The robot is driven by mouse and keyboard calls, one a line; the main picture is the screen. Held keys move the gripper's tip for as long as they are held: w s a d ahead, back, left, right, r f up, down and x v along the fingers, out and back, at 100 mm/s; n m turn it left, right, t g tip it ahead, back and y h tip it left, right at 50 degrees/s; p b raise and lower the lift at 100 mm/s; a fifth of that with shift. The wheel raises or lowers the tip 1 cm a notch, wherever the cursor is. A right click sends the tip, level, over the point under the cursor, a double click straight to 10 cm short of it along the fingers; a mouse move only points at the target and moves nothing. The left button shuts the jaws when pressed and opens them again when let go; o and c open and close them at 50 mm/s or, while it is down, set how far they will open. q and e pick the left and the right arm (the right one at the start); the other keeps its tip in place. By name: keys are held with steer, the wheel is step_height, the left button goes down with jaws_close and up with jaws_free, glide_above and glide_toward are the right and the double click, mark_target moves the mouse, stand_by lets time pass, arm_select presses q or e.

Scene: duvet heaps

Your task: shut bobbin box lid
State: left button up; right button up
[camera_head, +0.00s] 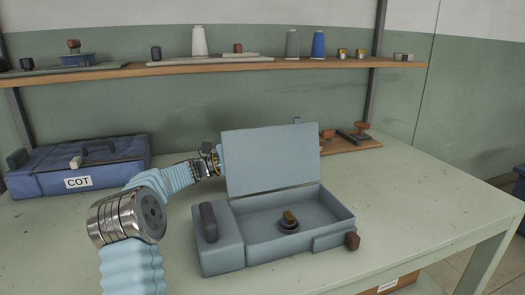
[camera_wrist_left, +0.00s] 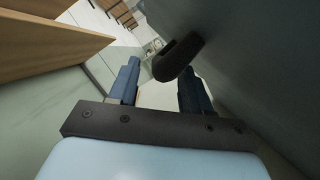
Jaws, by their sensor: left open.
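The grey-blue bobbin box (camera_head: 220,253) stands on the table with its lid (camera_head: 270,158) raised, close to upright and leaning slightly back. A dark bobbin with a tan top (camera_head: 289,220) sits inside the open compartment. My left gripper (camera_head: 213,158) is at the lid's left edge, partly hidden, and seems to reach behind it. A dark rounded handle (camera_wrist_left: 177,57) sticks out from a grey surface, likely the lid's back, just beyond the right finger. Contact cannot be told. My right gripper is not in view.
A blue case marked COT (camera_head: 110,178) stands at the left. A wooden shelf (camera_head: 220,65) with spools runs along the wall behind. A small wooden board with tools (camera_head: 345,143) lies behind the lid's right side. The table's right side is clear.

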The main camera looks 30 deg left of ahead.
arm_select(q)
steer(key=shift+x, duration=0.85)
jaws_close()
